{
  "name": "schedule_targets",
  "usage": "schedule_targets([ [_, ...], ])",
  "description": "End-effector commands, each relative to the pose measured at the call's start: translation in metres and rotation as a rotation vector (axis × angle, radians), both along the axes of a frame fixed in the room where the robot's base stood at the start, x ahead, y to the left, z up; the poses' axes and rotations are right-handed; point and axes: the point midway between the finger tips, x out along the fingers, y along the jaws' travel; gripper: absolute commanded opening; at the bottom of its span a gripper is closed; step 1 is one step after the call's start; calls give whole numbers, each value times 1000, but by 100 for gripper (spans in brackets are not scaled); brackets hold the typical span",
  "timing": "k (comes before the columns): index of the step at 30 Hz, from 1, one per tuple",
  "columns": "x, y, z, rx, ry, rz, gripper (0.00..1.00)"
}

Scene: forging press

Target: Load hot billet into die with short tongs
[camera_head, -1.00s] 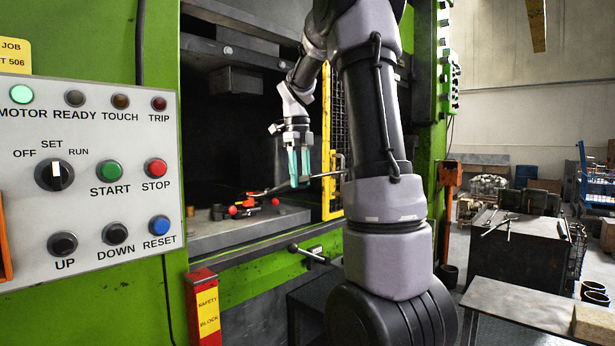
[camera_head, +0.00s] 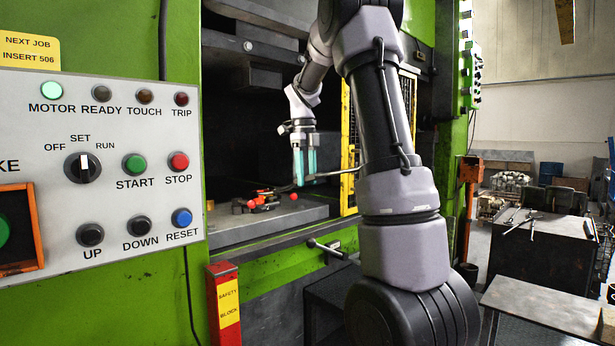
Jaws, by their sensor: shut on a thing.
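My gripper (camera_head: 304,178), with teal fingers pointing down, is inside the press opening, shut on the short tongs (camera_head: 336,173). The tongs are a thin dark rod running from the right of the fingers down to the left. Near their left end is a small orange-glowing piece (camera_head: 265,192), likely the hot billet. It is just above or at a dark die area (camera_head: 266,204) on the press bed. I cannot tell whether it touches the die or whether the tong jaws grip it.
Red balls (camera_head: 250,204) sit by the die on the grey press bed (camera_head: 285,218). A yellow guard (camera_head: 347,150) stands right of the opening. The control panel (camera_head: 100,170) is at left, above a safety block (camera_head: 227,305). A dark bench (camera_head: 545,255) with tools is at right.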

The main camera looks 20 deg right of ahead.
Motion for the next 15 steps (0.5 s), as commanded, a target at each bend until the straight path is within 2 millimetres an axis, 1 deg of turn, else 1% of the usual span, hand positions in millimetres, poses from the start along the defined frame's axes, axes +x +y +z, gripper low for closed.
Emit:
schedule_targets([
  [5,0,0,0,2,-8,0,0],
  [15,-3,-2,-8,18,-43,1,0],
])
